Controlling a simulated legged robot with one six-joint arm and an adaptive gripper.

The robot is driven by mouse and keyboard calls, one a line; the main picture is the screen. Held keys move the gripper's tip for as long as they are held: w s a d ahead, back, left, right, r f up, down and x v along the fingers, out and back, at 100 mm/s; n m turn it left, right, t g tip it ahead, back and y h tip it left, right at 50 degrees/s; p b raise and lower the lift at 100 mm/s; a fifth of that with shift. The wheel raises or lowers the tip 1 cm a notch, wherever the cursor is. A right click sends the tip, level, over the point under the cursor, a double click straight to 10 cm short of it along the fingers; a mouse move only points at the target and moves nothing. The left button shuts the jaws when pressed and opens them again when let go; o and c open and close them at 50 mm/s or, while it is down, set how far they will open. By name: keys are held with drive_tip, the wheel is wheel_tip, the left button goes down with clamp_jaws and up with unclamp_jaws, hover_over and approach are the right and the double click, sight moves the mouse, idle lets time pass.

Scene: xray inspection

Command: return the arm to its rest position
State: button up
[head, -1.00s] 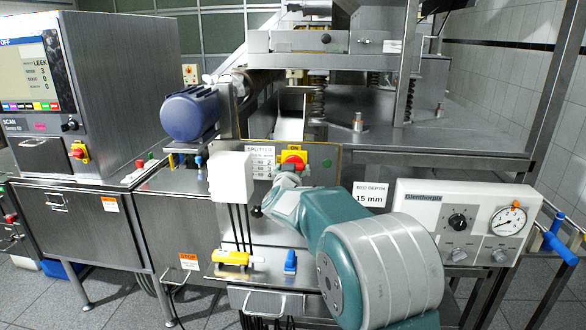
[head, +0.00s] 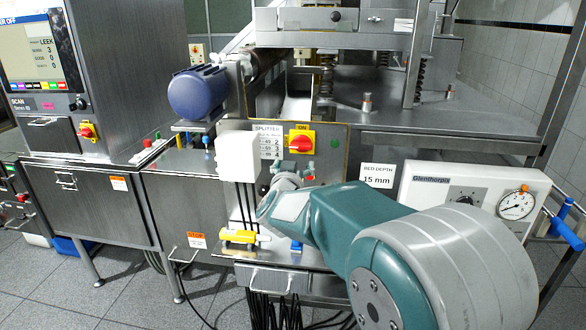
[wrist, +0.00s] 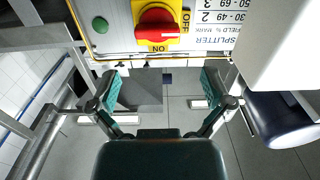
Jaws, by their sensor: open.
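My teal and grey arm reaches in from the lower right of the head view, bent in front of the splitter panel. My gripper (wrist: 158,92) is open and empty in the wrist view, with its two teal fingers spread apart. The fingers appear below the red rotary switch (wrist: 158,24) on its yellow plate, apart from it. The same switch (head: 301,143) shows in the head view above the arm's far end.
Tiled floor is open at lower left.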

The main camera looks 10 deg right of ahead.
drive_tip(key=shift+v, duration=0.95)
drive_tip(key=s+a+n+g+y, duration=0.2)
drive_tip(key=s+n+g+y, duration=0.35)
drive_tip(key=s, duration=0.95)
drive_tip(key=s+d+f+g, duration=0.2)
drive_tip(key=s, duration=0.5)
drive_tip(key=s+d+f+m+g, duration=0.1)
drive_tip(key=s+d+f+g, duration=0.1)
drive_tip(key=s, duration=0.5)
drive_tip(key=s+d+f+m+g, duration=0.1)
drive_tip(key=s+d+f+g, duration=0.1)
drive_tip(key=s+f, duration=0.2)
drive_tip(key=s, duration=0.3)
drive_tip(key=shift+s, duration=0.3)
